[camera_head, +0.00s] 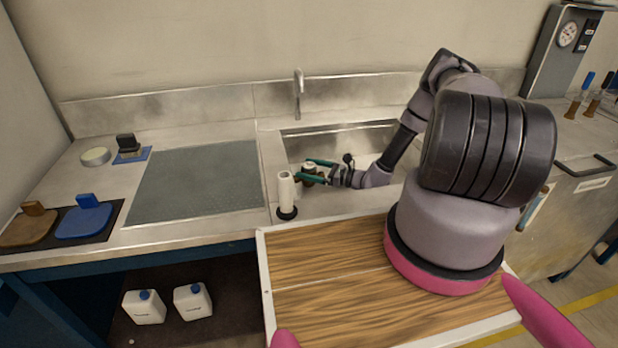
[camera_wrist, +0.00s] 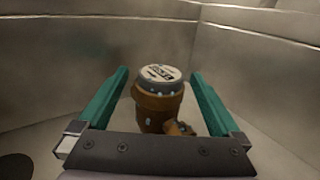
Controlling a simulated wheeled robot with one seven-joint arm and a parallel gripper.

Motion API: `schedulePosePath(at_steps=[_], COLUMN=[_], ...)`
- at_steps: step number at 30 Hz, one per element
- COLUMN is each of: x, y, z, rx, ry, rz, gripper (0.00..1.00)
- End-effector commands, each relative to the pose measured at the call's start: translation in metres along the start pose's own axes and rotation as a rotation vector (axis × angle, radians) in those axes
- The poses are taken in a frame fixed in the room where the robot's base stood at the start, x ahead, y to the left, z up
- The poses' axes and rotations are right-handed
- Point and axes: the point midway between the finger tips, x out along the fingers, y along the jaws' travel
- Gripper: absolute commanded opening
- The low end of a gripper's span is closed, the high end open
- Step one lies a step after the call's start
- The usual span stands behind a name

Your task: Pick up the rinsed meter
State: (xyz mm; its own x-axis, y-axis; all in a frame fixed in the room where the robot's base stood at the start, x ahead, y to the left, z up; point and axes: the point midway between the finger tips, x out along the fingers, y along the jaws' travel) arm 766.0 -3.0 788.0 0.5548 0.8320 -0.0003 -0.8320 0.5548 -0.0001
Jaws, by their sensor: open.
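The meter (camera_wrist: 160,98) is a brown, bronze-like body with a grey-rimmed pale dial on top. Small light spots, like drops, show on its body. It stands upright in the sink, and it also shows small in the head view (camera_head: 309,170). My gripper (camera_wrist: 158,78) has its two green fingers spread apart, one on each side of the meter, with visible gaps. In the head view my gripper (camera_head: 318,171) reaches into the sink from the right. The lower part of the meter is partly hidden by the gripper's palm edge in the wrist view.
The steel sink (camera_head: 380,135) has walls close around the gripper. A faucet (camera_head: 298,95) stands behind it. A white cylinder on a black base (camera_head: 286,195) stands at the sink's front left edge. A ribbed drainboard (camera_head: 195,182) lies clear to the left.

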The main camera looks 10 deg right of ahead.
Motion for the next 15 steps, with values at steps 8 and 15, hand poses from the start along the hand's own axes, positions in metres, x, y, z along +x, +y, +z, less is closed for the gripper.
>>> schedulePosePath(at_steps=[8,15], x=[-0.0005,-0.0003], y=[-0.0002,-0.0004], z=[0.0,0.0006], rx=[0.0,0.0], ry=[0.0,-0.001], rz=[0.0,0.0], gripper=[0.5,0.0])
